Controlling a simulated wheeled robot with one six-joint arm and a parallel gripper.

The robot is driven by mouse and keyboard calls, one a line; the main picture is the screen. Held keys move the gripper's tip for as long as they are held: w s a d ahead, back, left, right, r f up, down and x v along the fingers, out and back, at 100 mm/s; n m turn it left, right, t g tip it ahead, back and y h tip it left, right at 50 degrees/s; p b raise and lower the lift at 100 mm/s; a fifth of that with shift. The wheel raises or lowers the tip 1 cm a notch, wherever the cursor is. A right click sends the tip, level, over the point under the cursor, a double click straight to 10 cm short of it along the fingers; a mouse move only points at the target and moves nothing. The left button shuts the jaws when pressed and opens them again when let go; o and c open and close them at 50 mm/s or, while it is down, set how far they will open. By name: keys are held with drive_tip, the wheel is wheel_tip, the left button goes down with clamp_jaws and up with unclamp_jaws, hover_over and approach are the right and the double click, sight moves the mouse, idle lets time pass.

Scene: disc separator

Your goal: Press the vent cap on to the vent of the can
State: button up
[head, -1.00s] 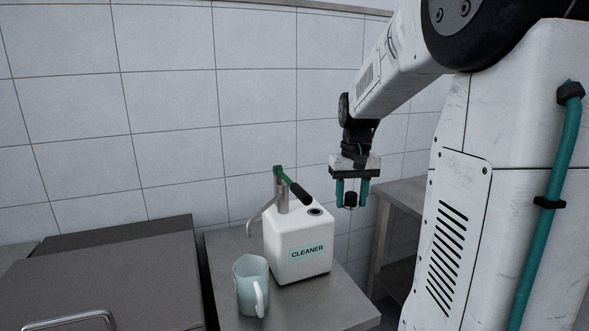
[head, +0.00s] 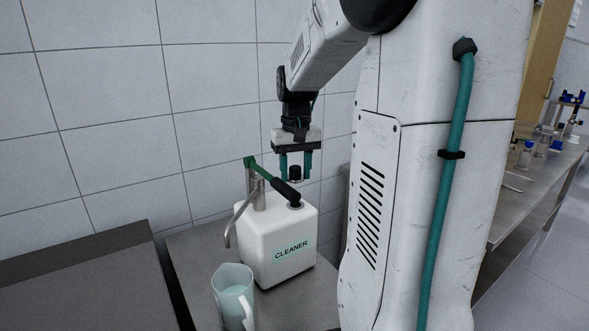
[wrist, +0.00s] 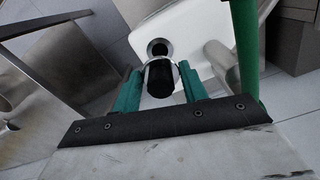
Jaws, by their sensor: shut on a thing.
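The white can (head: 281,243) labelled CLEANER stands upright on a steel table. It has a metal pump with a green and black lever (head: 272,180). The vent (head: 295,205) is a dark round hole on top of the can, and it also shows in the wrist view (wrist: 158,47). My gripper (head: 295,174) has teal fingers pointing down and is shut on the black vent cap (wrist: 161,80). The cap (head: 295,173) hangs above the vent, apart from it in the head view. In the wrist view the cap overlaps the near side of the vent.
A clear jug (head: 232,292) with a white handle stands in front of the can. The pump lever reaches close to the vent and the gripper. A dark counter (head: 80,270) lies at left; a bench (head: 535,175) with bottles is at far right.

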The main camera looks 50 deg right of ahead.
hover_over(296, 206)
drive_tip(key=shift+f, duration=2.8)
drive_tip(key=shift+f, duration=0.95)
drive_tip(key=o, duration=1.2)
wheel_tip(296, 206, up, 12)
drive_tip(key=shift+f, duration=0.1)
drive_tip(key=shift+s, duration=0.1)
